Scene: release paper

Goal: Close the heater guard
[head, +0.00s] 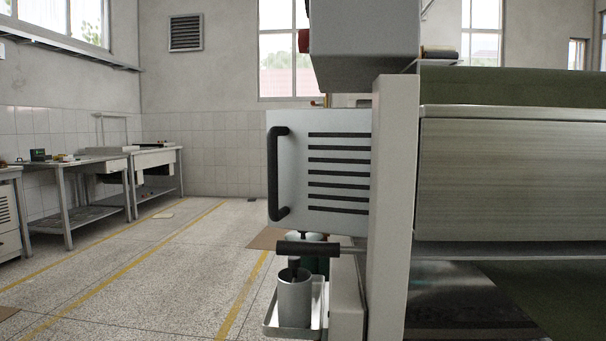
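What looks like the heater guard (295,160) is a light grey panel with several dark horizontal slots, left of the middle of the head view. A black vertical bar handle (273,174) is on its left side. Its right edge meets a pale upright post (392,200) of the machine, and the panel sticks out left of that post. I cannot tell from this view how far it stands from its closed position. Neither of my grippers is in view.
Below the panel are a black-gripped lever (308,248) and a metal cup (295,300) on a small tray (318,318). A grey box (362,45) overhangs above. A large metal roller or cover (510,175) fills the right. Open floor (150,270) and workbenches (90,165) lie left.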

